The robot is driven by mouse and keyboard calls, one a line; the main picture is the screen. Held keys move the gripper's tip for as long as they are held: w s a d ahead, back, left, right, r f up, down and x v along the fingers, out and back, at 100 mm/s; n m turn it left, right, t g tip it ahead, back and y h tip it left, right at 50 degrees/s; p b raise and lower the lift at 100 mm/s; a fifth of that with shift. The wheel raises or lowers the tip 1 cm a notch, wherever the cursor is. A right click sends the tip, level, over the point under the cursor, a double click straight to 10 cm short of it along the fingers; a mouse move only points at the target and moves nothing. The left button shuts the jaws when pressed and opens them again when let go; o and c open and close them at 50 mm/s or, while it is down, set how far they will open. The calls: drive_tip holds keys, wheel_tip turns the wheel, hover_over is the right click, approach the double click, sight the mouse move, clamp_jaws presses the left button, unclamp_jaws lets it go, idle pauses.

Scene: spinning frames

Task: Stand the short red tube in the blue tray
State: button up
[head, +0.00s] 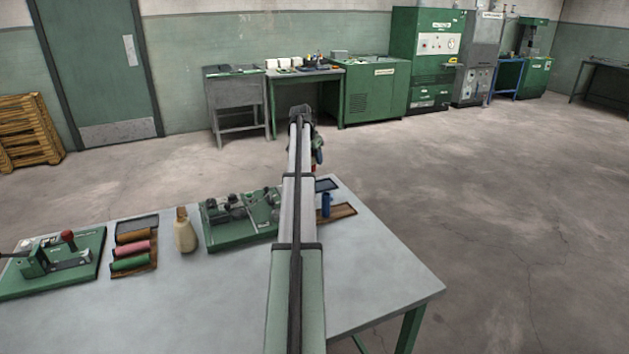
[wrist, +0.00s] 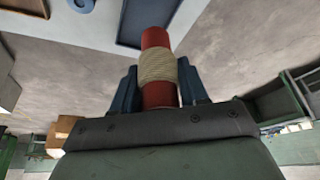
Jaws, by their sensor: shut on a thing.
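The short red tube (wrist: 155,38), with a tan cord wound round its middle, is in my gripper (wrist: 158,82). The blue fingers are shut on its sides in the wrist view. The blue tray (wrist: 132,22) lies at the top of that view, partly behind the tube's far end. I cannot tell the gap between them. In the head view the tray (head: 326,185) is at the table's far right edge, just right of my arm.
A brown tray (head: 342,211) with a blue tube (head: 326,204) is near the blue tray. A green machine (head: 240,220) stands left of my arm. The table's front right is clear.

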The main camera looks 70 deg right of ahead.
wheel_tip(320, 180, down, 8)
drive_tip(key=shift+f, duration=0.1)
idle(0.4)
drive_tip(key=shift+f, duration=0.1)
drive_tip(key=o, duration=1)
drive_tip(key=shift+o, duration=0.2)
drive_tip(key=v, duration=1.2)
drive_tip(key=shift+o, duration=0.2)
